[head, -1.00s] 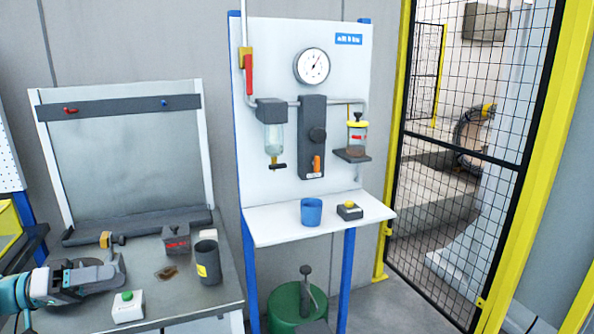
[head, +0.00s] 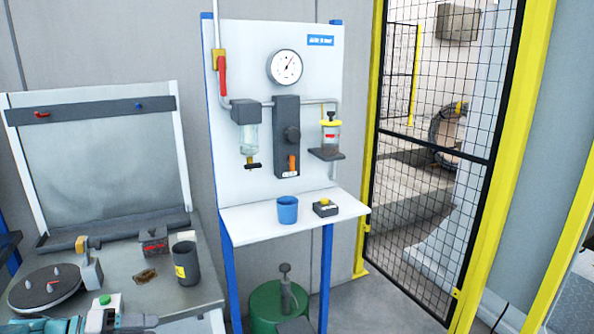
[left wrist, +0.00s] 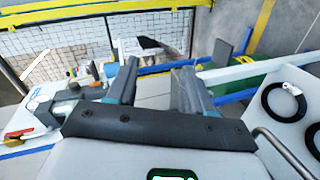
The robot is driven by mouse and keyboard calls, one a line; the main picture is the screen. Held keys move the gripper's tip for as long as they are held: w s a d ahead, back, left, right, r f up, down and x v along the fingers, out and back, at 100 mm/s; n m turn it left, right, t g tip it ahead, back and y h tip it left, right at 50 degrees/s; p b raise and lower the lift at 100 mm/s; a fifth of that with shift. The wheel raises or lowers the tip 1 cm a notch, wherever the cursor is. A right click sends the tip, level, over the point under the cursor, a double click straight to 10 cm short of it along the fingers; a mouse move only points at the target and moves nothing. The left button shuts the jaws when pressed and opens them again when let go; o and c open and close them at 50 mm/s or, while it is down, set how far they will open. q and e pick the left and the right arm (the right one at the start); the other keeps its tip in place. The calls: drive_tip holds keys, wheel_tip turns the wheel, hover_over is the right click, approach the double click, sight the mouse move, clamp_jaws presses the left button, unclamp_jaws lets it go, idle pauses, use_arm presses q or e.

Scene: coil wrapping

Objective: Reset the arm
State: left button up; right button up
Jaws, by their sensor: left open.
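My left arm comes in at the bottom left of the head view. My left gripper (head: 135,322) is low at the bench's front edge, partly cut off by the frame. My right gripper is not in view.
The bench has a dark round disc (head: 45,287), a grey cup with a yellow label (head: 186,262) and a small dark box (head: 153,241). Right of it, a white shelf (head: 255,219) holds a blue cup (head: 288,210). A green bin (head: 268,305) stands below.

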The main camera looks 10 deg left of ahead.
use_arm(q)
drive_tip(key=s+d+f+n+g+y, duration=0.1)
drive_tip(key=s+d+f+g+y, duration=0.2)
drive_tip(key=d+f, duration=0.6)
drive_tip(key=s+d+f+n+g+y, duration=0.15)
drive_tip(key=s+d+f+g, duration=0.35)
drive_tip(key=f, duration=0.9)
drive_tip(key=s+d+f+m+y, duration=0.2)
drive_tip(key=s+d+f, duration=0.1)
drive_tip(key=s+d, duration=0.3)
drive_tip(key=s+d+f+m+y, duration=0.2)
drive_tip(key=s+d, duration=0.4)
drive_tip(key=s, duration=0.3)
drive_tip(key=shift+s+d+f+t+p, duration=0.15)
drive_tip(key=shift+s+f+t+p, duration=0.2)
drive_tip(key=shift+f, duration=0.3)
